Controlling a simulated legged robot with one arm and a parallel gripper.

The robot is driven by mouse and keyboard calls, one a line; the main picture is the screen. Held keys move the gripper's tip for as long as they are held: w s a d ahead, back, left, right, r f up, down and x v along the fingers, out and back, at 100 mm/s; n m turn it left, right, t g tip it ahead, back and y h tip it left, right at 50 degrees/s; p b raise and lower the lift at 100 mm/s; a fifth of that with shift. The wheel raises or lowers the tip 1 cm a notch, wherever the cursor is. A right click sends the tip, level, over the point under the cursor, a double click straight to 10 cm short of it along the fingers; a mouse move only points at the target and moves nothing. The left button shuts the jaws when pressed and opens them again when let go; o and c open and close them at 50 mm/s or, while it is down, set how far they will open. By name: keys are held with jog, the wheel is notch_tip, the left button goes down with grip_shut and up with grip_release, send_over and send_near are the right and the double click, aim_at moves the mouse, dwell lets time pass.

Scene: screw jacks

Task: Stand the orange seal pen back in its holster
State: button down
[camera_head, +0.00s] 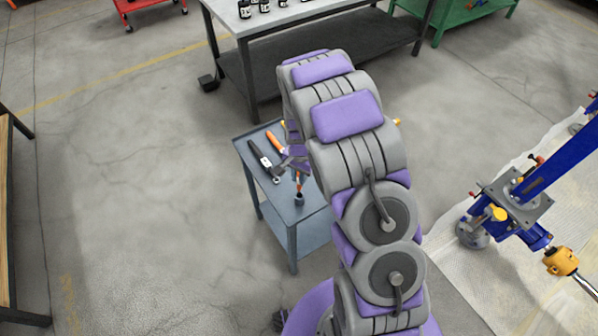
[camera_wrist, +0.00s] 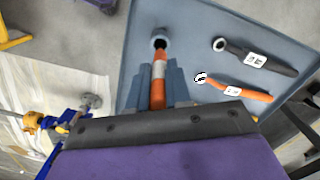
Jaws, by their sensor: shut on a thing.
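The orange seal pen (camera_wrist: 158,70), with a white band, is between the two fingers of my gripper (camera_wrist: 158,92) in the wrist view. The gripper is shut on it. The pen points at the holster (camera_wrist: 153,37), a small grey cup with a dark opening on the cart top. The pen's end overlaps the opening in this view; I cannot tell how deep it is. In the head view the pen (camera_head: 298,182) is upright below my gripper, right over the small dark holster (camera_head: 299,201). My arm hides part of the cart.
The blue-grey cart (camera_head: 293,226) also carries a black-handled tool (camera_head: 261,158) and an orange-handled tool (camera_head: 273,141), left of and behind the holster. A blue screw jack (camera_head: 510,200) stands on a pale sheet at right. Floor at left is clear.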

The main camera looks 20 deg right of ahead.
aim_at(300, 188)
jog(key=shift+f, duration=0.75)
jog(key=shift+f, duration=0.3)
dwell(0.5)
jog(key=shift+f, duration=2.6)
jog(key=c, duration=1)
grip_release()
jog(key=shift+r, duration=0.15)
jog(key=r+p, duration=0.1)
jog(key=r, duration=1)
jog(key=r+p, duration=0.1)
jog(key=r, duration=0.5)
jog(key=shift+w+d+p, duration=0.35)
